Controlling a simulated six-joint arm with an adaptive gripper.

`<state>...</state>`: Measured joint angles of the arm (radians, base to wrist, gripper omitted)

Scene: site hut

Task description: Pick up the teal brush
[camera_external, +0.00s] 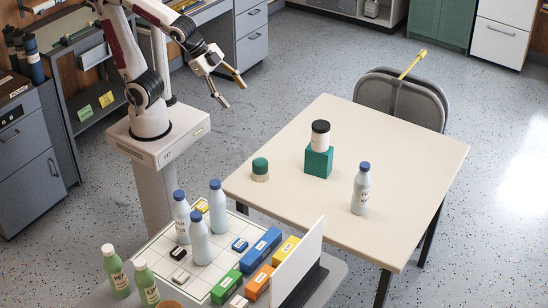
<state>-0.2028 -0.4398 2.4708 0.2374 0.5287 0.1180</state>
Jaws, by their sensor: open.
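A small, round, teal-topped object (260,165) with a pale lower part stands on the cream table (400,145), near its left edge. It looks like the teal brush, but it is too small to be sure. My gripper (235,95) is open and empty, its fingers spread and pointing down to the right. It hangs in the air above and to the left of the brush in the picture, well apart from it.
A teal block (318,163) with a black-lidded white jar (320,138) on top stands right of the brush. A blue-capped bottle (361,190) stands farther right. In front, a crowded cart holds bottles, coloured boxes and an upright white panel (298,262).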

